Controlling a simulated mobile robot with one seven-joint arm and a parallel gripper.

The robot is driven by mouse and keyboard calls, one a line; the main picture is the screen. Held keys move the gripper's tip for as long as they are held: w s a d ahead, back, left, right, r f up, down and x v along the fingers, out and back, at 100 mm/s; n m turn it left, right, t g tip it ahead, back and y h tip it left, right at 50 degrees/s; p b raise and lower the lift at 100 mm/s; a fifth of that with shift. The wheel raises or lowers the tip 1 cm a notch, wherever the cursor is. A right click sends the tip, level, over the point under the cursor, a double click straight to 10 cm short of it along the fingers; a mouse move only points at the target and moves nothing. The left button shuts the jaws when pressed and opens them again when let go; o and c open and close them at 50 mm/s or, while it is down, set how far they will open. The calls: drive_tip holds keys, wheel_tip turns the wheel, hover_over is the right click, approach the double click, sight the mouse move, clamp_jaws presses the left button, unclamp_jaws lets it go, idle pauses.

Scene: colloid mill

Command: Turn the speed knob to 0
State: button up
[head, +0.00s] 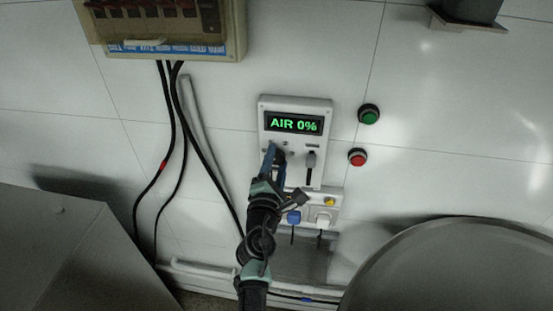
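A white control box (296,177) is mounted on the tiled wall. Its dark display (294,123) reads "AIR 0%" in green. Below the display on the right is a dark lever-like control (311,162); a small dark part (285,143) shows left of it. I cannot tell which control is the speed knob. My gripper (272,155) is up against the lower left of the box, in front of its panel, and hides that part. Its fingers are seen nearly edge-on, so neither their opening nor anything between them is clear.
Green (369,114) and red (358,157) wall buttons are right of the box. A socket panel with blue (293,217) and white (323,218) plugs is below. An electrical cabinet (170,48) with hanging black cables is upper left. A large round metal vessel (455,270) fills the lower right.

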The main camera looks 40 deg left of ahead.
drive_tip(key=o, duration=0.4)
drive_tip(key=shift+s+d, duration=0.1)
drive_tip(key=p+v, duration=0.3)
drive_tip(key=v, duration=0.9)
drive_tip(key=shift+s+d+p, duration=0.1)
drive_tip(key=shift+s+p, duration=0.25)
drive_tip(key=shift+s, duration=0.05)
